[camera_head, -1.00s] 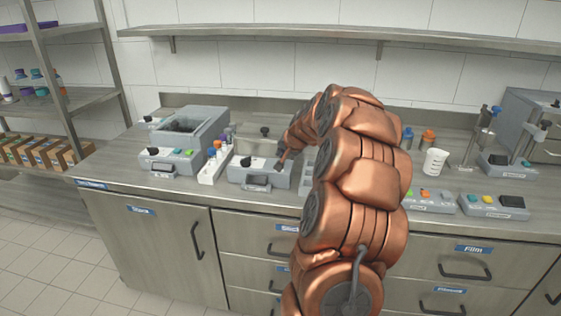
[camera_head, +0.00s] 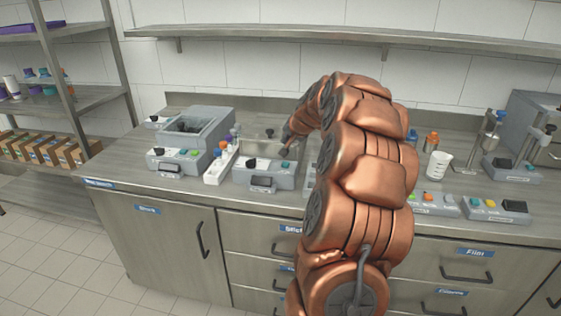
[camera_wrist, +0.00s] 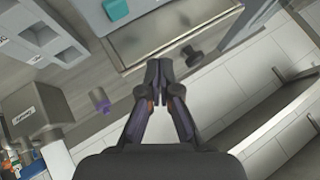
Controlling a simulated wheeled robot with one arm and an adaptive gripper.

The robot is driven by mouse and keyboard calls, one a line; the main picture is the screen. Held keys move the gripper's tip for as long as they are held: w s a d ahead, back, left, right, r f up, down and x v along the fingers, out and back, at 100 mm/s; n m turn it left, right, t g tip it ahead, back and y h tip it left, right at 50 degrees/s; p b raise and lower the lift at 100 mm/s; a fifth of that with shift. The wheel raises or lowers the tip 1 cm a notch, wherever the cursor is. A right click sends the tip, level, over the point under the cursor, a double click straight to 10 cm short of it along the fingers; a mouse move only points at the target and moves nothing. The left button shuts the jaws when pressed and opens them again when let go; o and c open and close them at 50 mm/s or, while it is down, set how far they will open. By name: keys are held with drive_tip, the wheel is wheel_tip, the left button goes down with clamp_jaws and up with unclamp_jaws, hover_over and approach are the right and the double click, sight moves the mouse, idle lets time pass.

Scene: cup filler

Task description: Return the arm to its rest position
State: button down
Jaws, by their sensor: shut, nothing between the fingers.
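My copper-coloured arm rises from the bottom centre in the head view and bends over toward the left at its top. My gripper (camera_head: 287,148) is small and partly hidden there, above the control box (camera_head: 262,175) with a black knob and coloured buttons. In the wrist view my gripper (camera_wrist: 157,72) shows dark fingers with their tips together, shut and empty. Beyond the fingertips are the edge of a metal plate and a black knob (camera_wrist: 192,56). My arm hides part of the counter behind it.
A steel counter (camera_head: 115,170) with drawers runs across the view. A grey bath unit (camera_head: 190,140), a white bottle rack (camera_head: 221,166) and a white beaker (camera_head: 438,165) stand on it. A wall shelf (camera_head: 300,35) hangs above. A shelving rack (camera_head: 85,98) stands left.

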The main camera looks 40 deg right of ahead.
drive_tip(key=s+a+n+g+y+p, duration=0.15)
drive_tip(key=s+a+n, duration=0.25)
drive_tip(key=a, duration=1.2)
drive_tip(key=s+a+n+g+y, duration=0.3)
drive_tip(key=s+a, duration=0.2)
drive_tip(key=a, duration=1.2)
drive_tip(key=s+a+f+n+g+p, duration=0.1)
drive_tip(key=s+a+n+g, duration=0.2)
drive_tip(key=s, duration=1.1)
drive_tip(key=s+a+f+n+g+h+p, duration=0.1)
drive_tip(key=s+a+f+n+g, duration=0.1)
drive_tip(key=s+a, duration=0.6)
drive_tip(key=s+n+g, duration=0.1)
drive_tip(key=s, duration=0.6)
drive_tip(key=shift+s+f, duration=0.1)
